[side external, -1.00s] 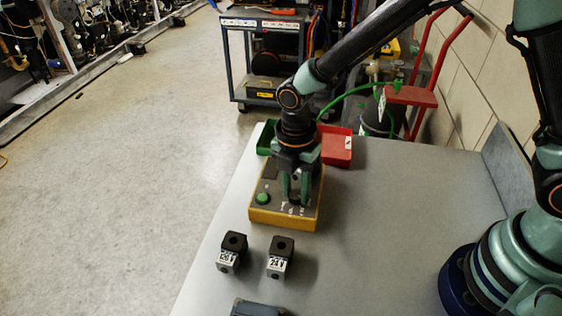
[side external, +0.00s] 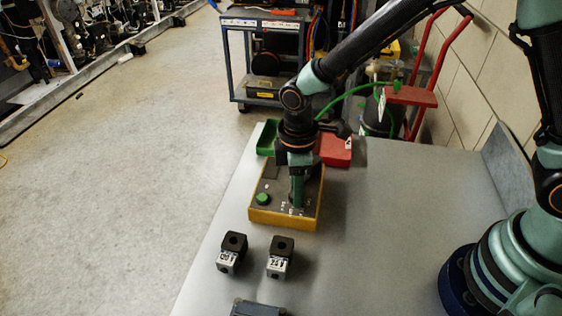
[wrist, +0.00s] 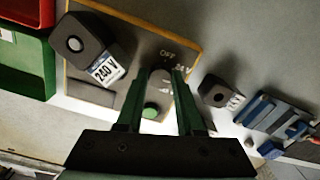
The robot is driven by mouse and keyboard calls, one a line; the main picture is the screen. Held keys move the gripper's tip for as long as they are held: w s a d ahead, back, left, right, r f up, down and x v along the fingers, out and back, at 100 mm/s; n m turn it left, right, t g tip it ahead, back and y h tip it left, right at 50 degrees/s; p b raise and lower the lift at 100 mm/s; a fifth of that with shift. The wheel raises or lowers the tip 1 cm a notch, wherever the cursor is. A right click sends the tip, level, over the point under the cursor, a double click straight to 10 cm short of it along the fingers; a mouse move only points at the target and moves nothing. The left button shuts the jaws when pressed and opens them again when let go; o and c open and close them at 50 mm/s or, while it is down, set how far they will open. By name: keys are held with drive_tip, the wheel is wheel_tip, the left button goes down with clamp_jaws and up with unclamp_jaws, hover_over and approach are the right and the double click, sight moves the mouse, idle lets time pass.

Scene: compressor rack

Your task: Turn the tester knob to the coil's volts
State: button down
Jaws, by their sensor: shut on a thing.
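The tester (side external: 265,214) is a yellow-edged box with a grey top on the bench. In the wrist view its panel (wrist: 140,45) shows the marks OFF and 24 V; other marks are partly covered. My gripper (side external: 297,205) points down at the tester. In the wrist view my gripper (wrist: 160,75) is shut on the knob (wrist: 160,82), which the fingers largely hide; I cannot tell where its pointer stands. A dark coil (wrist: 88,42) labelled 240 V sits at the tester in the wrist view. A green button (side external: 263,199) is beside the fingers.
Two more coils, one at left (side external: 231,251) and one marked 24 V (side external: 280,256), stand in front of the tester. A green bin (side external: 266,138) and a red bin (side external: 335,150) are behind it. A blue block (side external: 257,309) lies at the front. The bench's right side is clear.

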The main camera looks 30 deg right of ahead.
drive_tip(key=m, duration=0.6)
drive_tip(key=shift+d+m, duration=0.15)
drive_tip(key=shift+m, duration=0.15)
drive_tip(key=m, duration=0.6)
drive_tip(key=shift+m, duration=0.4)
drive_tip(key=c, duration=0.5)
unclamp_jaws()
drive_tip(key=shift+c, duration=0.2)
drive_tip(key=shift+s, duration=0.1)
drive_tip(key=shift+r, duration=0.35)
wheel_tip(320, 180, up, 11)
drive_tip(key=shift+r, duration=0.2)
